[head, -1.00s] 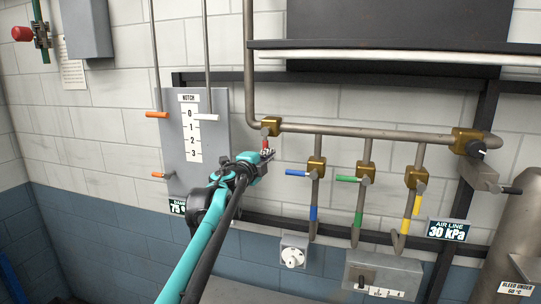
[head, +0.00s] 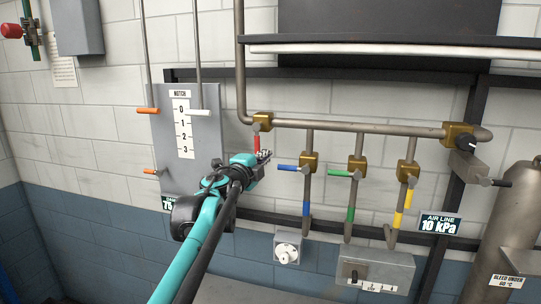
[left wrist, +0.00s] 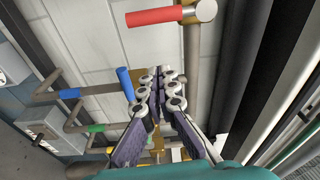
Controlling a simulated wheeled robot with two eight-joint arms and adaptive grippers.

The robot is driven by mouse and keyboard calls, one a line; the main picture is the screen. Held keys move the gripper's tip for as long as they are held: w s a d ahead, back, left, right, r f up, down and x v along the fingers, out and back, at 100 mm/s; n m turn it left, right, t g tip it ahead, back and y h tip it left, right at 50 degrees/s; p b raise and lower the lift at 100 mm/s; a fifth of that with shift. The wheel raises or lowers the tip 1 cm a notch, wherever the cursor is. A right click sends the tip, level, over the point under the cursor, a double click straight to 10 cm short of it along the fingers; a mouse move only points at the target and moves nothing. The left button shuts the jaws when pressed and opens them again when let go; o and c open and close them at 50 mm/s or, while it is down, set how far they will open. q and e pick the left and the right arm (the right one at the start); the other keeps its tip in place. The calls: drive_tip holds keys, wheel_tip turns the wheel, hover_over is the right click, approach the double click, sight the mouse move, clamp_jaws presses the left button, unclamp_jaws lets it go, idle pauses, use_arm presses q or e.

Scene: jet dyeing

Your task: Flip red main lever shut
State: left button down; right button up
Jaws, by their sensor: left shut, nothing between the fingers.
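The red main lever (head: 257,142) hangs down from the brass valve (head: 262,121) at the left end of the horizontal pipe. My left gripper (head: 264,156) is at the lever's lower end in the head view and partly covers it. In the left wrist view the red lever (left wrist: 160,17) lies at the top, beyond and apart from my fingertips (left wrist: 159,72). These fingers are close together with nothing between them. My right gripper is in neither view.
Blue (head: 287,167), green (head: 338,173) and yellow (head: 409,194) levers sit on the branch pipes to the right. The air line sign (head: 440,223) reads 10 kPa. A grey notch panel (head: 205,167) with orange and white handles is left of my gripper.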

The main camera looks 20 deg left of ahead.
use_arm(q)
drive_tip(key=s+a+f+n+g+y+b, duration=0.15)
drive_tip(key=s+f+n+b, duration=0.4)
drive_tip(key=f, duration=0.55)
drive_tip(key=s+a+f+n+g+y+b, duration=0.1)
drive_tip(key=s+a+f+n+y+b, duration=0.2)
drive_tip(key=s+f+b, duration=0.6)
drive_tip(key=s+a+f+n+g+y+b, duration=0.1)
drive_tip(key=s+f+n+y+b, duration=0.35)
drive_tip(key=f, duration=0.75)
drive_tip(key=s+d+f+n+g+h+b, duration=0.2)
drive_tip(key=s+f, duration=0.4)
drive_tip(key=f, duration=0.6)
drive_tip(key=s+d+f+n+g+h+b, duration=0.1)
drive_tip(key=s+d+f+b, duration=0.4)
drive_tip(key=f, duration=0.7)
drive_tip(key=s+d+f+n+g+h+b, duration=0.2)
drive_tip(key=s+f, duration=0.6)
drive_tip(key=f, duration=0.5)
drive_tip(key=d+g+h+b, duration=0.1)
drive_tip(key=d+g+b, duration=0.1)
drive_tip(key=b, duration=0.1)
drive_tip(key=shift+n, duration=0.3)
